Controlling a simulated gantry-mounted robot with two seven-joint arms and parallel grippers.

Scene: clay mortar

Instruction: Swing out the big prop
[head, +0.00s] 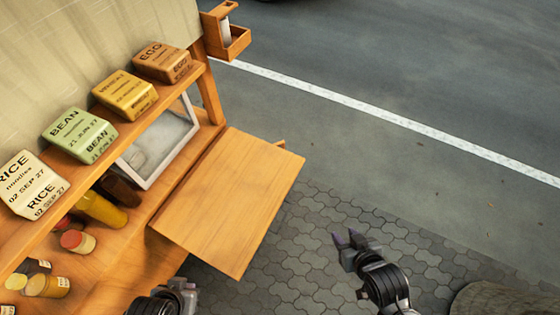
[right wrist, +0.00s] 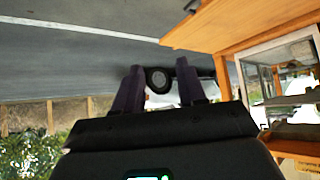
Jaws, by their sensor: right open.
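The wooden flap (head: 232,200) sticks out level from the front of the wooden stall. A small wooden piece (head: 281,146) shows past the flap's far edge; I cannot tell whether it is the big prop. Most of the space under the flap is hidden in the head view. My right gripper (head: 349,238) is open and empty, out to the right of the flap and apart from it. In the right wrist view, its two dark fingers (right wrist: 160,85) are spread with nothing between them. My left gripper (head: 182,287) is at the bottom edge, near the stall, and its jaws are unclear.
A shelf holds several labelled packs, including a green BEAN pack (head: 80,134) and an EGG pack (head: 162,62). Jars (head: 76,241) stand below it, beside a white-framed case (head: 160,142). A wooden holder (head: 228,38) hangs at the stall's far corner. The paving (head: 315,205) right of the flap is clear.

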